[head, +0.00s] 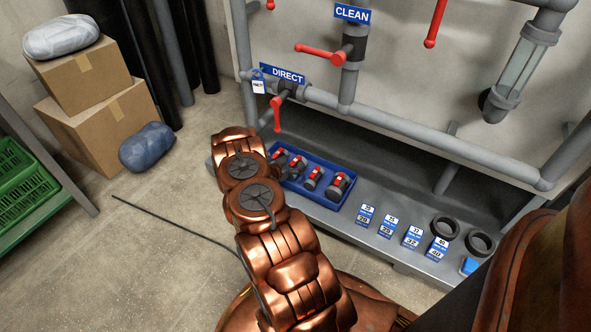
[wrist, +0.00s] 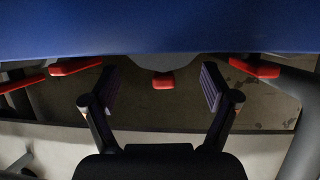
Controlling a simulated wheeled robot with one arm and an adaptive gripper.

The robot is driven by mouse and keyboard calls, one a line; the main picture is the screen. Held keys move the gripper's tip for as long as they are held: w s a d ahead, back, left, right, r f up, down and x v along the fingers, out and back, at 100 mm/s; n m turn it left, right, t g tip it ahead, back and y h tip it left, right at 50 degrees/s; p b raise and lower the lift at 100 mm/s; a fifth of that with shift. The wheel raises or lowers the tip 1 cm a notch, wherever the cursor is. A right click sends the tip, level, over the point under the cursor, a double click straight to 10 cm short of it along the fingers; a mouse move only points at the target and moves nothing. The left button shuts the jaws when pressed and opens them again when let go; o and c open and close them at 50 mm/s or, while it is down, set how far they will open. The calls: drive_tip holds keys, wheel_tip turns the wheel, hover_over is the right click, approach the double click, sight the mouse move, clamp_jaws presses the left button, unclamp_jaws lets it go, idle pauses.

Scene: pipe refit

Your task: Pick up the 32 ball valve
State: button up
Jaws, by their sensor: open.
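A blue tray (head: 316,197) on the grey bench holds several dark ball valves with red handles, the rightmost (head: 340,186) looking largest. No size marks on them are readable, so I cannot tell which is the 32. In the wrist view my gripper (wrist: 161,90) is open, its fingers apart and empty. A small red handle (wrist: 163,82) on a grey body shows between the fingers, and other red handles (wrist: 255,69) lie to either side. A blue surface, apparently the tray (wrist: 160,28), fills the top. In the head view my arm hides the gripper.
Several blue-and-white size cards (head: 412,237) and two black rings (head: 445,227) sit on the bench (head: 340,222) right of the tray. Grey pipes (head: 400,127) with red levers run above it. Boxes (head: 98,117) and a green crate (head: 25,185) stand at left.

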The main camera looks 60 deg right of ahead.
sight(299, 160)
drive_tip(key=b+x, duration=0.2)
drive_tip(key=x, duration=0.2)
drive_tip(key=shift+w+d+f, duration=0.1)
drive_tip(key=shift+d, duration=0.3)
drive_tip(key=c, duration=1.4)
